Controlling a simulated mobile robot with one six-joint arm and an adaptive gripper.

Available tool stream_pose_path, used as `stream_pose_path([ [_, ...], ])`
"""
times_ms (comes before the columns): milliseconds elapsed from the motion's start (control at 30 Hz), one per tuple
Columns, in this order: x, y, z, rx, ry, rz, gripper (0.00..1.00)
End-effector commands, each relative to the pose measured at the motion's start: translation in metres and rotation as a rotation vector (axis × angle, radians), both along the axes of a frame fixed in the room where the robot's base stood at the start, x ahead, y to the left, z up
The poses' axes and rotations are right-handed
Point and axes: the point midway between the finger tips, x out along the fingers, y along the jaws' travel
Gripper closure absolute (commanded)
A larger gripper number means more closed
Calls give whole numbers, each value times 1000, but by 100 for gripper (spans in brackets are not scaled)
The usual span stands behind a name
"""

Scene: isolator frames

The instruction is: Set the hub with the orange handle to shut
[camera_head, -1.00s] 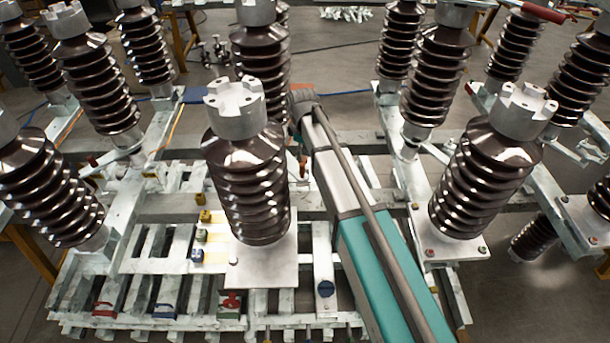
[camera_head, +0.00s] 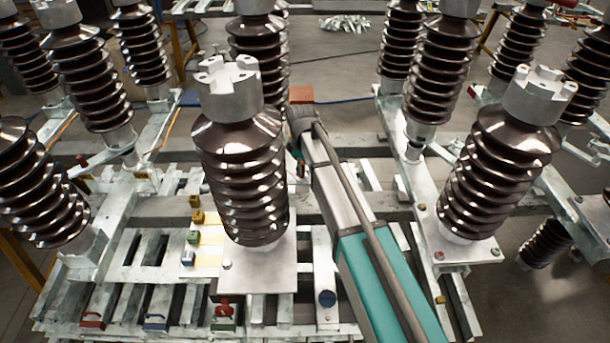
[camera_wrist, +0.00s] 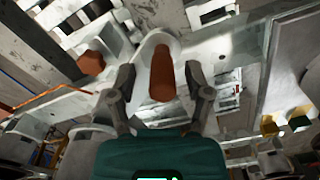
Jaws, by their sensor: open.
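In the wrist view an orange-brown handle (camera_wrist: 162,75) stands in front of a pale, rounded plate (camera_wrist: 152,48). My gripper (camera_wrist: 162,88) is open, with one dark finger on each side of the handle and a visible gap at both sides. I cannot tell how deep the handle sits between the fingers. A second orange-brown knob or handle end (camera_wrist: 91,62) is left of the left finger. In the head view my arm (camera_head: 345,215) reaches past the central insulator, and the gripper's fingers are hidden there. The hub's setting cannot be read.
A ribbed brown insulator (camera_head: 240,175) stands just left of my arm, another (camera_head: 500,170) to the right. Red (camera_head: 92,320) and blue (camera_head: 155,322) handles lie at the front. Pale beams surround the gripper.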

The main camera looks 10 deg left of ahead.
Motion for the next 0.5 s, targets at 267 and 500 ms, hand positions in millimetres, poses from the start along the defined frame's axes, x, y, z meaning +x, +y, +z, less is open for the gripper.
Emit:
stream_pose_path([
  [267,0,0,-16,0,0,0,36],
  [500,0,0,-17,0,0,0,36],
])
